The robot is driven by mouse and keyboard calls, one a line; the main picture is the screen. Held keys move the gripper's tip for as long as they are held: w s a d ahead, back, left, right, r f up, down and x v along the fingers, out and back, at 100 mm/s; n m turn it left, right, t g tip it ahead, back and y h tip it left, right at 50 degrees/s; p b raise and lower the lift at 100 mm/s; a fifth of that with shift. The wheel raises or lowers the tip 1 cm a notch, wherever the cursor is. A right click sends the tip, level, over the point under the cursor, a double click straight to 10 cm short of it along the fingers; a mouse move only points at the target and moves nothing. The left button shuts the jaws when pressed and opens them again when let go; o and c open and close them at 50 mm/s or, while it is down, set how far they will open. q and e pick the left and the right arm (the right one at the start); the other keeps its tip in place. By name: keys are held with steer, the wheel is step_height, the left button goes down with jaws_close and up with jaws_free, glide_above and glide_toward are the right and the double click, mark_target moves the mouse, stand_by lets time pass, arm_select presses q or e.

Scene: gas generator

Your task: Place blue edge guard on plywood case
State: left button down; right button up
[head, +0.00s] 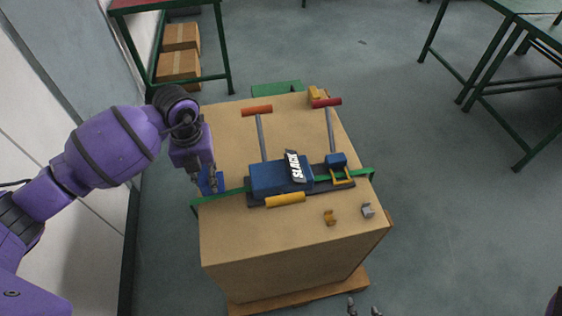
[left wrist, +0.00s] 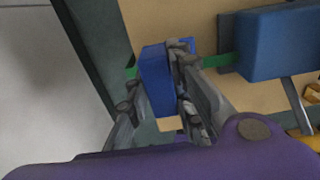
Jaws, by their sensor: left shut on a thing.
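The plywood case (head: 225,235) stands in the middle of the head view. My left gripper (head: 208,184) is shut on the blue edge guard (head: 217,180), at the case's left top edge beside the green strap (head: 232,191). In the left wrist view, the blue guard (left wrist: 156,80) sits between the fingers (left wrist: 160,100), and the right finger covers part of it. The green strap (left wrist: 218,60) runs behind it. I cannot tell whether the guard touches the case. My right gripper (head: 363,307) shows only two fingertips, apart, at the bottom edge.
A blue strap tool (head: 268,178) with a "SLACK" label (head: 295,166) and two grey levers lies across the case top. Green-framed tables (head: 490,75) stand at the back right.

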mark_target(206, 203)
arm_select(q)
steer(key=s+f, duration=0.1)
steer(key=s+a+f, duration=0.1)
steer(key=shift+a+f, duration=0.15)
steer(key=shift+f, duration=0.25)
steer(key=shift+a+f, duration=0.1)
steer(key=shift+f, duration=1.65)
steer(key=shift+s+f, duration=0.1)
steer(key=c, duration=1.5)
jaws_free()
steer(key=shift+c, duration=0.2)
step_height(206, 203, up, 12)
